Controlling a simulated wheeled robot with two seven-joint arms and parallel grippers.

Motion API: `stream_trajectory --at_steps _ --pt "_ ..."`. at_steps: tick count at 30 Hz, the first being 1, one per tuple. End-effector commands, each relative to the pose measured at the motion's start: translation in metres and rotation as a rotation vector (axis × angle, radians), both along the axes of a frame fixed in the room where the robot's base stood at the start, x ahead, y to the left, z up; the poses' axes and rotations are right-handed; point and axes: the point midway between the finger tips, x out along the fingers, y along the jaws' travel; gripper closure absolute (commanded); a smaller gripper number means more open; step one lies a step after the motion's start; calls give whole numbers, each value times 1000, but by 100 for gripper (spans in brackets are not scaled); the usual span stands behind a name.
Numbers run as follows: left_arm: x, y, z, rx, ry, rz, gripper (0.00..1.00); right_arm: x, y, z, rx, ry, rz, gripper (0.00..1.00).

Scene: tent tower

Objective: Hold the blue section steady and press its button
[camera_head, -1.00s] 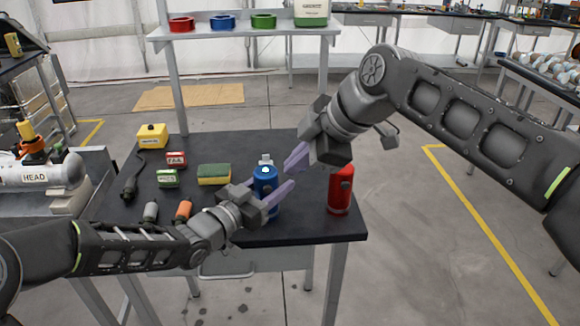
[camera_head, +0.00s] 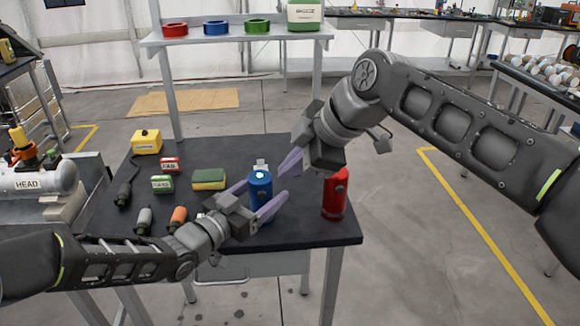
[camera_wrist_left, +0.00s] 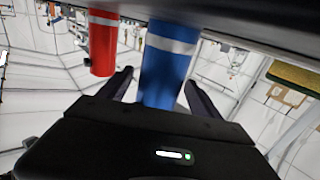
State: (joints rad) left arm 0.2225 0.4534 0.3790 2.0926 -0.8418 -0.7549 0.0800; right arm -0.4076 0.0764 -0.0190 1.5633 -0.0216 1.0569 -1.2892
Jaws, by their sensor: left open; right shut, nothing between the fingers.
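The blue section (camera_head: 260,200) is an upright blue cylinder near the front right of the dark table, with a pale glowing button (camera_head: 260,175) on top. My left gripper (camera_head: 267,188) is open, with one finger on each side of it. In the left wrist view the blue section (camera_wrist_left: 166,65) stands between the two dark fingers (camera_wrist_left: 160,88), with narrow gaps visible on both sides. My right gripper (camera_head: 281,170) is shut and empty, its purple fingertips pointing down just right of the button. It appears apart from the button.
A red cylinder (camera_head: 335,196) stands right of the blue section, close to the table's right edge and under my right wrist. A green-yellow sponge (camera_head: 209,179), small labelled boxes and tools lie to the left. A shelf (camera_head: 240,37) with coloured rings stands behind.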

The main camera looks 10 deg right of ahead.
Motion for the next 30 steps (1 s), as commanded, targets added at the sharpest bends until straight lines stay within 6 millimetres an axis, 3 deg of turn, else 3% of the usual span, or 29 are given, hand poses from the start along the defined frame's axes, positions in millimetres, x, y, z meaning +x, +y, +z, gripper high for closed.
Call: stream_trajectory --at_steps 15,30 --pt "-68 66 0 2 -1 3 26 0 0 0 0 0 0 100" --pt "-74 71 0 -1 -1 0 26 0 0 0 0 0 0 100"
